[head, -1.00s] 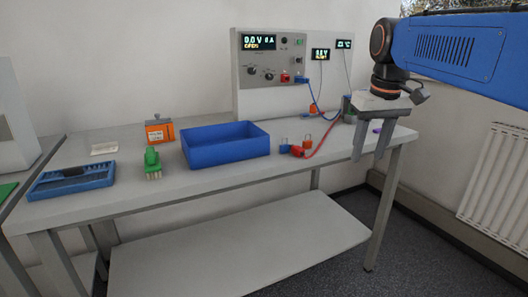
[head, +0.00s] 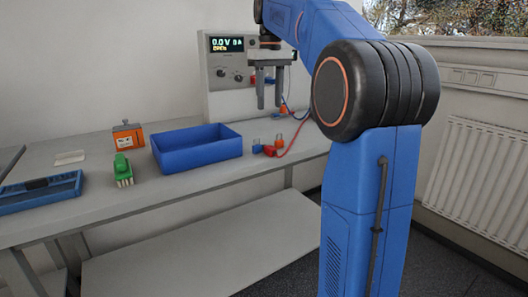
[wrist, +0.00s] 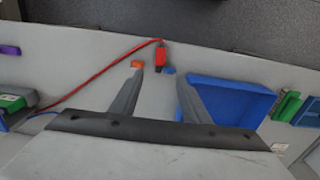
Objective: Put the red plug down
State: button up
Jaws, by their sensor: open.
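The red plug (head: 269,151) lies on the bench top right of the blue bin, with its red cable running off to the right. In the wrist view the red plug (wrist: 161,57) shows beyond the fingertips, with its cable curving away to the left. My gripper (head: 269,107) is open and empty, above the bench in front of the panel. In the wrist view the gap between my fingers (wrist: 160,76) holds nothing, and the plug is apart from both fingers.
A small blue piece (head: 257,149) and a small orange piece (head: 279,138) lie close to the plug. The blue bin (head: 197,160) stands to its left. A green brush-like item (head: 123,169) and an orange box (head: 128,138) are further left. The instrument panel (head: 222,95) stands behind.

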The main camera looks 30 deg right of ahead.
aim_at(269, 147)
notch_tip(269, 147, down, 15)
jog(key=shift+f, duration=0.1)
grip_shut()
dwell(0.7)
